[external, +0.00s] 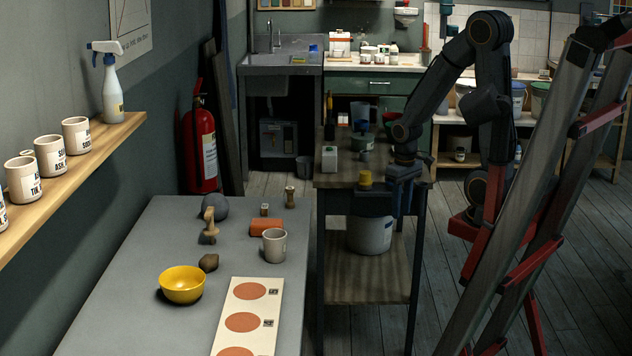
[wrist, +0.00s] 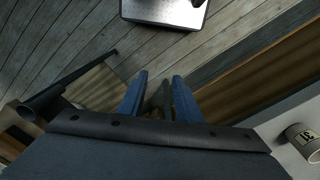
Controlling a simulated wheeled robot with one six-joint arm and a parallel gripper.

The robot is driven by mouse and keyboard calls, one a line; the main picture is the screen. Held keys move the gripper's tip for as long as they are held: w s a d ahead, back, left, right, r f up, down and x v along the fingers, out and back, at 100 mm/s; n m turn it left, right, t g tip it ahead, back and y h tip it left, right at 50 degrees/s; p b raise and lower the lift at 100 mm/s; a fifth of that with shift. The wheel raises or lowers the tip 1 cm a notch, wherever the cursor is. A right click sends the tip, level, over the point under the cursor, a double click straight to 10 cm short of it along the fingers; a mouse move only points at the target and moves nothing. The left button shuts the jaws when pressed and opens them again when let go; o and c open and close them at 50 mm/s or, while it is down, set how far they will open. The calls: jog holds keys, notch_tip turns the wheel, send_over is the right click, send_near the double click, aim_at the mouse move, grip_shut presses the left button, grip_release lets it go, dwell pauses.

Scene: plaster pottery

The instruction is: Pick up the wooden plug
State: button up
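A small wooden piece with a darker top (external: 290,195) stands near the far right edge of the grey table; it could be the wooden plug. A smaller light piece (external: 265,209) stands to its left, and a wooden handled piece (external: 209,225) stands further left. They are too small to tell for sure which is the plug. My gripper (external: 402,208) hangs over the dark wooden cart, right of the grey table and apart from these pieces. In the wrist view its blue fingers (wrist: 159,78) are spread, with no held object visible between them.
The grey table (external: 150,225) also bears a yellow bowl (external: 182,285), grey mug (external: 274,246), orange block (external: 266,227), brown lump (external: 208,262), grey ball (external: 214,207) and a board with orange discs (external: 245,322). The cart (external: 340,181) holds several containers. A ladder (external: 520,190) stands at right.

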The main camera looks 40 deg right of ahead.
jog(key=o, duration=1.1)
